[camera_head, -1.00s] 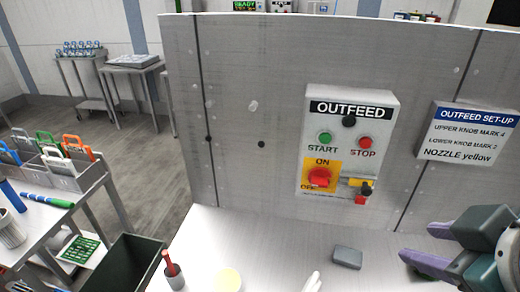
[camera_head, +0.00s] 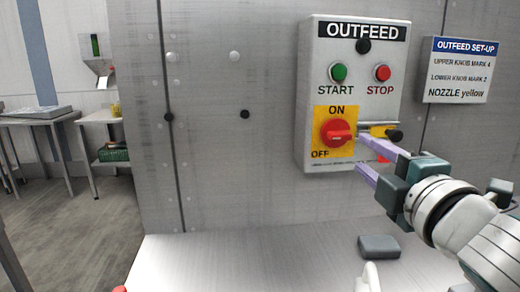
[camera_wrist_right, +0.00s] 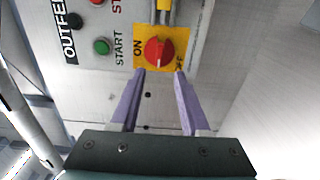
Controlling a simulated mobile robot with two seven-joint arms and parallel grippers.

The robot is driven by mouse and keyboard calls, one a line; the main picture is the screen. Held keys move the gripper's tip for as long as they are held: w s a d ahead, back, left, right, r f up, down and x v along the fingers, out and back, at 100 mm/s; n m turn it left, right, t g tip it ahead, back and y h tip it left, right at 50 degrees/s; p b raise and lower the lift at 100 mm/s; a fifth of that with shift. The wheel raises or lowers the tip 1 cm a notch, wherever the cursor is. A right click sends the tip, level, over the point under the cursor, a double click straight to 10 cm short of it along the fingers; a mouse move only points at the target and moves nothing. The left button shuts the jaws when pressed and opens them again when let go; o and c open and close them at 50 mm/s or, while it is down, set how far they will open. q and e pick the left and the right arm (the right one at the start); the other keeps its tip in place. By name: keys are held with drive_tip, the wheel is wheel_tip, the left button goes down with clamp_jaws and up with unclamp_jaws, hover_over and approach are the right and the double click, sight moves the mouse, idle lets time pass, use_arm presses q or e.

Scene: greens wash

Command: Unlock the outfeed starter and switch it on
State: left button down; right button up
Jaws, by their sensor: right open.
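The grey OUTFEED starter box (camera_head: 313,60) is on the upright metal panel. Its red rotary switch (camera_head: 336,132) sits on a yellow plate marked ON above and OFF at lower left; the exact turn is hard to tell. Right of it is a yellow bar (camera_head: 376,129) with a black knob (camera_head: 395,135). A red piece (camera_head: 384,158) below is partly hidden by my fingers. My right gripper (camera_head: 361,154) is open and empty, its tips just right of the switch. In the right wrist view, the red switch (camera_wrist_right: 157,51) lies beyond and between the open fingertips (camera_wrist_right: 160,73). My left gripper is out of view.
A green START button (camera_head: 339,72) and red STOP button (camera_head: 382,73) are above the switch. The OUTFEED SET-UP sign (camera_head: 460,70) is to the right. A grey block (camera_head: 379,247) lies on the metal worktop (camera_head: 240,260) below, which is otherwise mostly clear.

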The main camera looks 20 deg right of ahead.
sight(343, 138)
drive_tip(key=x, duration=0.9)
drive_tip(key=shift+s+d, duration=0.1)
clamp_jaws()
idle(0.4)
